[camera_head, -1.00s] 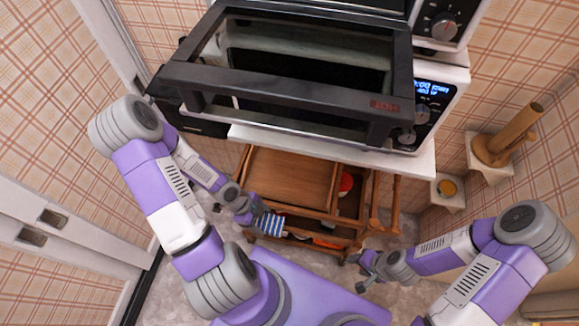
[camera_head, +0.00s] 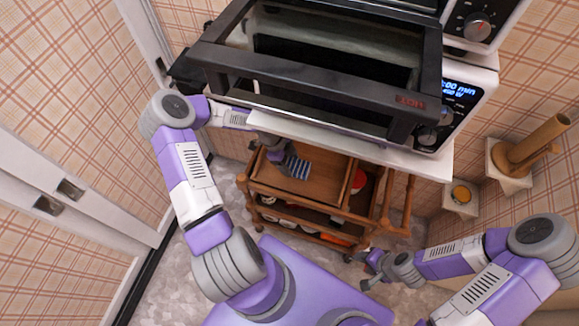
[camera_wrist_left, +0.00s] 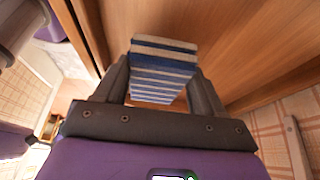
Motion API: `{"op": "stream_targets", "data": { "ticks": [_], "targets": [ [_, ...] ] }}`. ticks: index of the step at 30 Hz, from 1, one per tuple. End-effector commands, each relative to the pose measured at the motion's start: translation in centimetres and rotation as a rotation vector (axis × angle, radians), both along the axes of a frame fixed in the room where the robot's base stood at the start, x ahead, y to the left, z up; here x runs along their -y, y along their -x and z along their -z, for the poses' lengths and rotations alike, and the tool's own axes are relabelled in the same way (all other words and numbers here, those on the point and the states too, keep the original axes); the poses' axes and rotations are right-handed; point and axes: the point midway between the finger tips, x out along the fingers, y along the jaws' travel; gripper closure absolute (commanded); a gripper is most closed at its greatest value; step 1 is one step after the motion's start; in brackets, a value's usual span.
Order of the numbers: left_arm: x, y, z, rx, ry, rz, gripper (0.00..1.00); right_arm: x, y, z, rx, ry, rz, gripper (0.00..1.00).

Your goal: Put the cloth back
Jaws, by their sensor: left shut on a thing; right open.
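The cloth (camera_head: 298,168) is blue and white striped, small in the head view, over the top of the wooden cart (camera_head: 325,185). My left gripper (camera_head: 284,158) is shut on it. In the left wrist view the striped cloth (camera_wrist_left: 162,68) sits between both fingers of the left gripper (camera_wrist_left: 165,90), with wooden surfaces close beyond it. I cannot tell whether the cloth touches the wood. My right gripper (camera_head: 366,270) is open and empty, low to the right of the cart.
An oven with its black-framed door (camera_head: 320,75) open stands on a white shelf (camera_head: 430,165) above the cart. The cart's lower shelf holds several items, partly hidden. A wooden peg holder (camera_head: 530,150) and a small cup (camera_head: 461,194) are on wall shelves at right.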

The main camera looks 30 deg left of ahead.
Motion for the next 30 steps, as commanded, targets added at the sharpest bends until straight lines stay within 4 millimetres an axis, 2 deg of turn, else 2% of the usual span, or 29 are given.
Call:
{"op": "stream_targets", "data": {
  "ticks": [3,6,16,17,21,30],
  "targets": [
    [0.0,0.1,2.0,-0.002,0.002,-0.001,0.59,0.0,0.0,0.9,0.000,0.000,0.000,0.51],
    [0.0,0.1,3.1,-0.002,0.002,-0.001,0.59,0.0,0.0,1.3,0.000,0.000,0.000,0.51],
    [0.0,0.1,3.3,-0.002,-0.001,-0.001,0.59,0.0,0.0,1.3,0.000,0.000,0.000,0.51],
    [0.0,0.1,3.3,-0.002,-0.001,-0.001,0.27,0.0,0.0,1.3,0.000,0.000,0.000,0.51],
    [0.0,0.1,3.2,-0.002,-0.001,-0.001,0.06,0.0,0.0,1.2,0.000,0.000,0.000,0.51],
    [0.0,0.1,3.1,0.000,0.000,-0.001,0.05,0.0,0.0,1.2,0.000,0.000,0.000,0.51]
  ]
}}
